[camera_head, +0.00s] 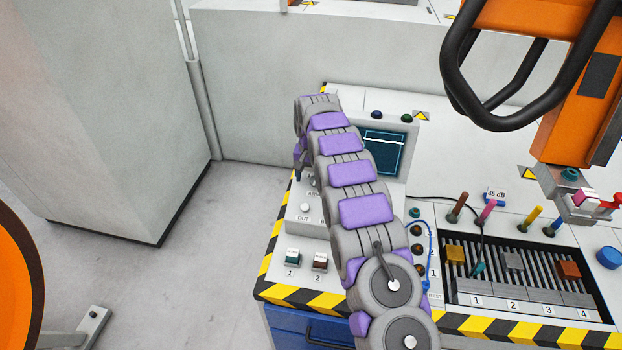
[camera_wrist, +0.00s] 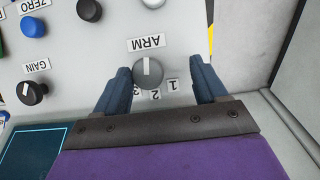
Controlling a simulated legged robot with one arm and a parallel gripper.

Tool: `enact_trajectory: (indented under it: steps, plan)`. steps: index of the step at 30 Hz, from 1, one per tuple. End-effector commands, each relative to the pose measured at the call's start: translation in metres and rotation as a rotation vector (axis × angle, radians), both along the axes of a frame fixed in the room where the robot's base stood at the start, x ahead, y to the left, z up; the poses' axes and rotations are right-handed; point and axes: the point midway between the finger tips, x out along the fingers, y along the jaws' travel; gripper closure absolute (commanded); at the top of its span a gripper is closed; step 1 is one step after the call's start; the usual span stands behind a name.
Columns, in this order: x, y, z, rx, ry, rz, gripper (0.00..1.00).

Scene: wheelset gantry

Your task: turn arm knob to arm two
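The arm knob (camera_wrist: 149,74) is a grey round knob with a white line on its cap, under the label ARM (camera_wrist: 147,43), which appears upside down in the wrist view. The digits 1, 2 and 3 lie on the panel on the knob's near side. I cannot tell which digit the line marks. My gripper (camera_wrist: 160,66) is open, with one dark blue finger on each side of the knob and a gap on both sides, wider on the right.
In the wrist view a black GAIN knob (camera_wrist: 32,93), a blue ZERO knob (camera_wrist: 34,26) and a dark knob (camera_wrist: 89,10) stand nearby. A screen (camera_head: 384,150) sits right of my arm. An orange machine (camera_head: 567,120) stands at the right.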

Motion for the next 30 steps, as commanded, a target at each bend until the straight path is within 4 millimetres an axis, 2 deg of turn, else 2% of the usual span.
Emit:
enact_trajectory:
  steps: [6,10,17,27,30]
  plan:
    - [-0.0004,-0.0071,-0.0054,0.011,0.005,-0.002,0.35]
    - [-0.0009,-0.0047,-0.0049,0.008,0.004,-0.001,0.35]
    - [-0.0005,0.0018,-0.0052,0.000,0.001,0.000,0.56]
    - [-0.0003,0.0007,-0.0050,0.008,0.003,0.002,0.88]
    - [-0.0004,0.0011,-0.0050,0.006,0.002,0.002,0.90]
